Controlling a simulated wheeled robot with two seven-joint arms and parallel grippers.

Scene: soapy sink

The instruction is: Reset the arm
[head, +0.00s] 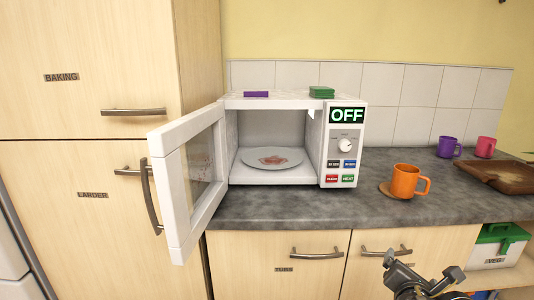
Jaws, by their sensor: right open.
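My right gripper (402,274) shows at the bottom right, low in front of the cupboard doors. It is open with nothing seen between its fingers, and it is apart from the counter and the things on it. My left gripper is not in view.
A white microwave (346,114) reading OFF stands on the grey counter (290,208), its door (172,200) swung open left. A plate (250,157) with something reddish lies inside. An orange mug (403,181), a purple mug (447,147) and a pink mug (485,147) stand to the right.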

